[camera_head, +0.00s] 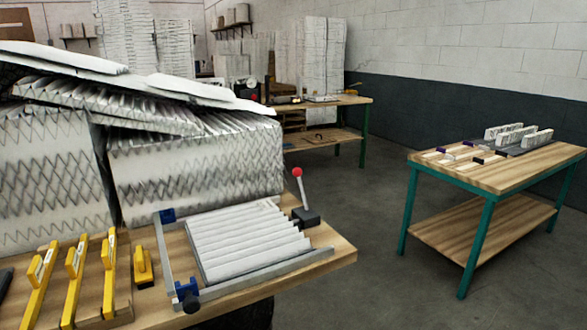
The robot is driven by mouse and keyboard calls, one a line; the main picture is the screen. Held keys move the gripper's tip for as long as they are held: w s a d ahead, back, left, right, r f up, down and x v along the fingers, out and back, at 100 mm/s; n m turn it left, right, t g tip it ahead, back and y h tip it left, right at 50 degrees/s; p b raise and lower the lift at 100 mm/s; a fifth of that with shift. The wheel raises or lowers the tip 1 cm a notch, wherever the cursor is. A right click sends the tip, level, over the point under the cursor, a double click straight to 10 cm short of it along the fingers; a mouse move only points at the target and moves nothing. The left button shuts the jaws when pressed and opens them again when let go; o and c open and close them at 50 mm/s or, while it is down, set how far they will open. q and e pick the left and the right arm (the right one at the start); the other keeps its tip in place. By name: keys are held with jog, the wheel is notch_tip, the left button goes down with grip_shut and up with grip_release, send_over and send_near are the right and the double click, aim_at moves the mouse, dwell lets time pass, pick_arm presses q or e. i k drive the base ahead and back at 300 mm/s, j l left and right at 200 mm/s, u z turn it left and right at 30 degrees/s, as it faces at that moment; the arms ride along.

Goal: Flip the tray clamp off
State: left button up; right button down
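A metal-framed tray (165,262) sits on the near wooden bench and holds a white pleated filter (245,240). A lever clamp with a red ball knob (297,172) and a black base (305,216) stands at the tray's far right corner. Its lever points up with a slight tilt. Blue fittings show at the tray's far left corner (167,216) and near left corner (187,290); a dark round knob is beside the near one. Neither of my grippers is in view.
Yellow bar tools (73,270) and a short yellow block (143,267) lie left of the tray. Large stacked pleated filters (195,165) stand close behind it. A green-legged table (490,170) stands at right, with open floor (370,240) between.

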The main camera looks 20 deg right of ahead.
aim_at(297, 171)
jog(key=i+l+u, duration=0.3)
jog(key=l, duration=0.3)
jog(key=i+l+u, duration=0.15)
jog(key=l, duration=0.2)
jog(key=i+l+u, duration=0.15)
jog(key=l, duration=0.2)
jog(key=i+l+u, duration=0.15)
jog(key=l, duration=0.25)
jog(key=l+u, duration=0.15)
jog(key=l, duration=0.2)
